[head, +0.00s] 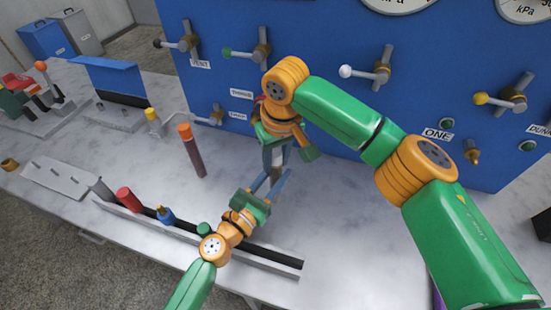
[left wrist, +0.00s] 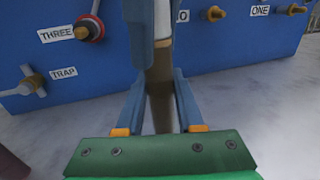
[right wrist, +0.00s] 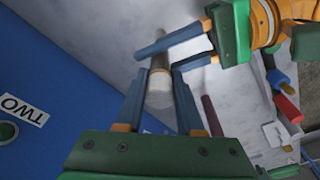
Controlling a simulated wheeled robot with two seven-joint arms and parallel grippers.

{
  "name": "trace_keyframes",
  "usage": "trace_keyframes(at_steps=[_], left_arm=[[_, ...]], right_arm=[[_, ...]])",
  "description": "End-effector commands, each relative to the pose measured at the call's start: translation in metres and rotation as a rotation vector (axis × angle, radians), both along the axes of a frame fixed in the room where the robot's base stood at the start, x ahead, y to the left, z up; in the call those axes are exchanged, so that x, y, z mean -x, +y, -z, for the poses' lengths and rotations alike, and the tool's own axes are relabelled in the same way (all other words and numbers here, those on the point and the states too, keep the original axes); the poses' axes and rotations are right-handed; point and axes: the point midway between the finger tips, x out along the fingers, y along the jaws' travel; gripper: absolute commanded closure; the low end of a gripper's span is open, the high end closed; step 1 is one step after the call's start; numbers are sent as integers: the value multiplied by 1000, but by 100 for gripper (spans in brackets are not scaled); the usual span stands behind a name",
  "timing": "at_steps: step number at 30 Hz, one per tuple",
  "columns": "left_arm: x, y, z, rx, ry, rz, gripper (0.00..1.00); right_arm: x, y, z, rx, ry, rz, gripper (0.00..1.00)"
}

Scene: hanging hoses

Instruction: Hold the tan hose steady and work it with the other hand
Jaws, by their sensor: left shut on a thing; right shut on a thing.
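The tan hose (left wrist: 161,105) stands roughly upright between my two grippers, in front of the blue panel. It has a pale end piece (right wrist: 160,88). My left gripper (left wrist: 160,85) is shut on the tan part, lower down. My right gripper (right wrist: 158,80) is shut around the pale end piece, just above the left one. In the head view, the left gripper (head: 272,182) comes up from the lower left and the right gripper (head: 276,150) from above. Their fingers and arms hide most of the hose there.
The blue panel (head: 330,120) with valve handles and labelled ports stands close behind. A brown rod with an orange top (head: 192,150) stands left of the grippers. A dark rail (head: 270,255) with red (head: 129,199) and blue (head: 165,215) pieces lies in front.

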Motion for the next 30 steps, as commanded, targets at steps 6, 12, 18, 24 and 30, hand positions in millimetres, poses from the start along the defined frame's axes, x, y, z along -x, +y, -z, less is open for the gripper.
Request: trace_keyframes(at_steps=[6,12,18,24,30], left_arm=[[1,2,7,-9,14,-5,100],[1,2,8,-10,16,-5,100],[1,2,8,-11,17,-4,100],[2,2,8,-11,17,-4,100],[2,2,8,-11,17,-4,100]], right_arm=[[0,2,-7,-7,-3,-3,100],[0,2,-11,-8,-6,-4,100],[-1,2,-19,-9,-9,-4,100],[-1,2,-30,-8,-9,-2,100],[-1,2,-41,-9,-9,-2,100]])
